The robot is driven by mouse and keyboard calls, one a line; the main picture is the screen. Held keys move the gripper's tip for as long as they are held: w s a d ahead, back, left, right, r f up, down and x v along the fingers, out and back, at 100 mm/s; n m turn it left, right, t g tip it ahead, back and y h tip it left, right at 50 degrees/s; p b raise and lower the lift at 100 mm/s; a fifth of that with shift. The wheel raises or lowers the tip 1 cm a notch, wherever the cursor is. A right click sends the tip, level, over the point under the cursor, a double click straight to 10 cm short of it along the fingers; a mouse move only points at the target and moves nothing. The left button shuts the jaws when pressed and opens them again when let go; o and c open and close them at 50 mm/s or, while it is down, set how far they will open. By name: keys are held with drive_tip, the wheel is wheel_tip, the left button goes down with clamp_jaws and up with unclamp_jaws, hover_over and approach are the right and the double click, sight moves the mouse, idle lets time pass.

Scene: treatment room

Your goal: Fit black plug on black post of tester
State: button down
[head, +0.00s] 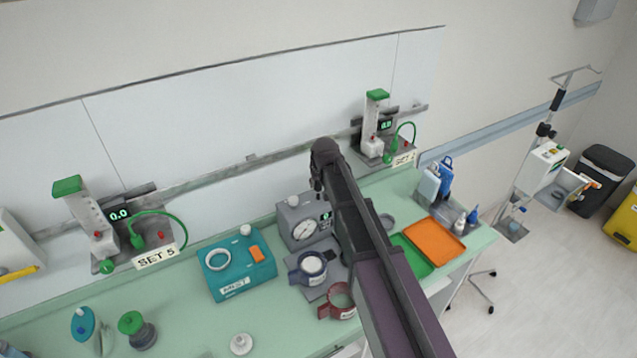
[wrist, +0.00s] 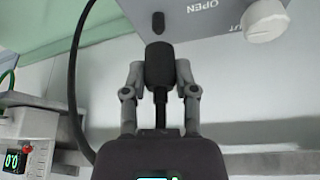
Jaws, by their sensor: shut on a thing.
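My gripper (wrist: 160,72) is shut on the black plug (wrist: 159,62), a dark rounded cylinder held between the two grey fingers in the wrist view. A black cable (wrist: 74,85) runs down the left of that view. Just beyond the plug's end is the black post (wrist: 157,22), on the face of the grey tester (wrist: 222,22) marked OPEN. A small gap shows between plug and post. In the head view the grey tester (head: 286,222), with a round dial, stands against the wall behind my arm. My arm partly covers it there and hides the plug and post.
A teal box (head: 238,284) stands left of the tester. A blue ring holder (head: 308,268) and a red one (head: 338,300) are in front of it. Green and orange trays (head: 436,240) lie right of my arm. A white knob (wrist: 265,20) juts out near the post.

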drive_tip(key=shift+d+f+b, duration=0.1)
drive_tip(key=shift+f+b, duration=0.25)
drive_tip(key=shift+f, duration=0.2)
drive_tip(key=shift+f+b, duration=1.55)
idle(2.8)
drive_tip(key=shift+c, duration=1.5)
unclamp_jaws()
drive_tip(key=shift+r, duration=0.1)
drive_tip(key=shift+r+p, duration=3.4)
drive_tip(key=shift+p, duration=0.1)
